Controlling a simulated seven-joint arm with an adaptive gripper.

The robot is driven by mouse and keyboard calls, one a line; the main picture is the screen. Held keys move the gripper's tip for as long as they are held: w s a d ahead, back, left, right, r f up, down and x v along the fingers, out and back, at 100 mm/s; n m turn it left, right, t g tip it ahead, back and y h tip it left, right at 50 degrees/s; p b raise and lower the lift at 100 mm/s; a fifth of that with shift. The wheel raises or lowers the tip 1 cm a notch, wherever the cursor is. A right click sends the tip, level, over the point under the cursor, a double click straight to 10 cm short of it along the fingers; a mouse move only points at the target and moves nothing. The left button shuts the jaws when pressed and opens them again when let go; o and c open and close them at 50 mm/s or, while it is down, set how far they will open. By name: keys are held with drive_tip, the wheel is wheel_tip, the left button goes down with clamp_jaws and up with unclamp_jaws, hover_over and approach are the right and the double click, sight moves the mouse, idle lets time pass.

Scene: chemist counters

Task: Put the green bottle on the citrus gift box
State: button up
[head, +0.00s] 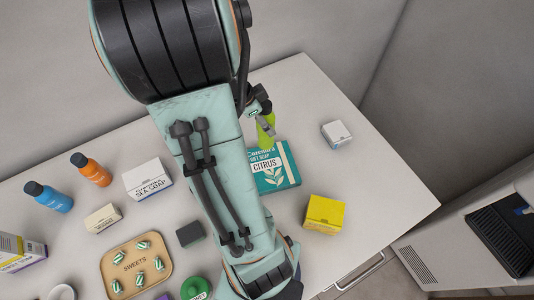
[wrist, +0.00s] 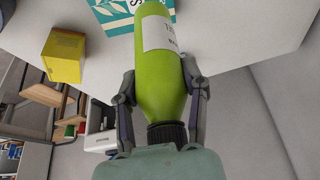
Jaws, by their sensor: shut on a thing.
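The green bottle (wrist: 158,75) is held between the two fingers of my gripper (wrist: 160,78), with its dark cap toward the palm and a white label on its side. In the head view the bottle (head: 265,134) shows partly behind my gripper (head: 262,118), at the back edge of the teal citrus gift box (head: 275,172). The box lies flat on the counter, its left part hidden by my arm. In the wrist view the box (wrist: 112,14) shows at the top, behind the bottle's far end. I cannot tell whether the bottle touches the box.
A yellow box (head: 325,214) stands right of the gift box, and a small white box (head: 336,134) farther back. Left of my arm are an orange bottle (head: 91,169), a blue bottle (head: 49,196), a soap box (head: 147,180) and a sweets tray (head: 158,284).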

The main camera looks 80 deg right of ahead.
sight(265, 138)
wheel_tip(265, 138, down, 7)
drive_tip(key=shift+r, duration=0.15)
idle(0.4)
drive_tip(key=o, duration=1.2)
drive_tip(key=v, duration=1.2)
drive_tip(key=w+a+r+n+t+y, duration=0.1)
drive_tip(key=w+a+n+t, duration=0.15)
drive_tip(key=a+n, duration=0.75)
drive_tip(key=w+a+r+n+t+y, duration=0.1)
drive_tip(key=w+a+r+n, duration=0.15)
drive_tip(key=a+n, duration=0.65)
drive_tip(key=s+a+n+y, duration=0.1)
drive_tip(key=s+a+n, duration=0.2)
drive_tip(key=a+n, duration=0.5)
drive_tip(key=n, duration=0.3)
drive_tip(key=shift+y, duration=0.3)
